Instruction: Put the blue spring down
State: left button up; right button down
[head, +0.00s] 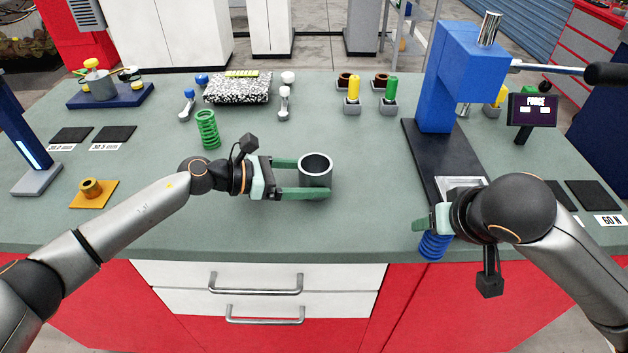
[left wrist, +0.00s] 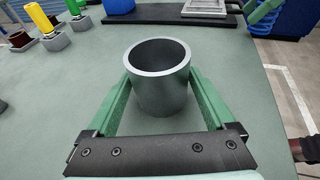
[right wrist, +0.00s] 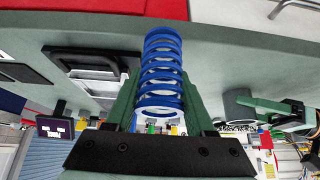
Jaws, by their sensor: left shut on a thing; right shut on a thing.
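The blue spring (head: 434,247) is near the bench's front edge, just below my right gripper (head: 437,222). In the right wrist view the blue spring (right wrist: 161,72) stands between the two green fingers, and the gripper is shut on it. I cannot tell whether its end touches the bench. My left gripper (head: 302,179) is shut on a grey hollow cylinder (head: 315,172) at the middle of the bench. In the left wrist view the grey cylinder (left wrist: 158,84) is upright between the fingers, its open top facing up.
A blue press (head: 436,85) with a dark base (head: 425,150) stands behind my right gripper. A green spring (head: 207,130) stands at left, near a speckled block (head: 238,89). Dark pads (head: 592,195) lie at right. The front middle of the green bench (head: 350,225) is clear.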

jog(key=w+a+r+n+y, duration=0.1)
jog(key=w+a+r, duration=0.7)
jog(key=a, duration=0.2)
jog(key=w+a+r+n, duration=0.1)
jog(key=w+a+r, duration=0.6)
jog(key=a, duration=0.3)
notch_tip(320, 180, down, 10)
jog(key=shift+w+r, duration=0.15)
jog(key=shift+w, duration=0.1)
jog(key=shift+f, duration=0.55)
